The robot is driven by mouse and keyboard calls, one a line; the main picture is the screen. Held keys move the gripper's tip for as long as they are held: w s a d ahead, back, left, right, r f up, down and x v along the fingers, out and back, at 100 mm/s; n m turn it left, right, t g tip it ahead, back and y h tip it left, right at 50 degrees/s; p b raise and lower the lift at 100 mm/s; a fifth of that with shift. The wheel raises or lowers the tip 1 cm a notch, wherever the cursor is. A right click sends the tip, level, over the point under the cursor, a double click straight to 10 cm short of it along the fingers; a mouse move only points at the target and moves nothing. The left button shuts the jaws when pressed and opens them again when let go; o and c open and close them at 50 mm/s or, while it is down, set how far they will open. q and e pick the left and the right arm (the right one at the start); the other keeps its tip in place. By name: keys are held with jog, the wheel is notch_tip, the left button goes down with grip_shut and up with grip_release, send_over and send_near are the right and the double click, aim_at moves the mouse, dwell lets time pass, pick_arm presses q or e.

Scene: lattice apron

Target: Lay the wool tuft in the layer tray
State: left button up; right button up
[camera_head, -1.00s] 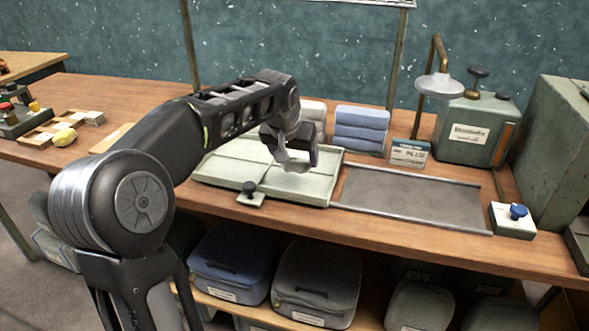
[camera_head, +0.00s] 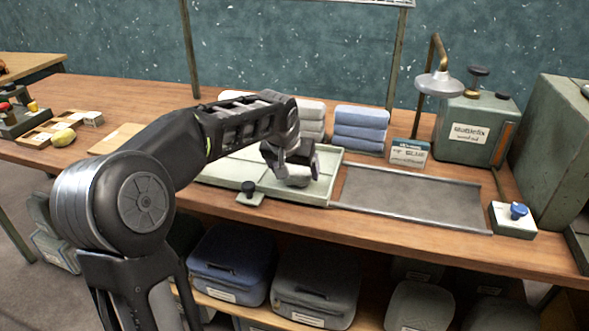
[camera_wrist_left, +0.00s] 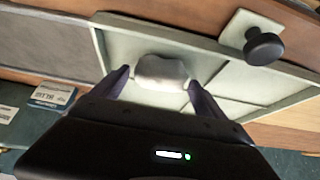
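The wool tuft (camera_head: 292,181) is a small off-white lump, and it also shows in the left wrist view (camera_wrist_left: 161,70). My right gripper is not in view.
A black knob on a pale plate (camera_head: 249,192) stands at the tray's front edge. A grey framed panel (camera_head: 410,195) lies to the right. Folded blue stacks (camera_head: 360,130) and a small sign (camera_head: 409,153) stand behind. A green canister (camera_head: 475,130) is back right.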

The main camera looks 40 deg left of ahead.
pick_arm(q)
jog(key=shift+o, duration=0.9)
jog(key=shift+r, duration=0.1)
jog(key=shift+r, duration=0.2)
jog(key=v, duration=1.1)
jog(key=shift+s+r+p, duration=0.25)
jog(key=shift+s+p, duration=0.05)
jog(key=shift+p, duration=0.05)
jog(key=shift+d, duration=0.1)
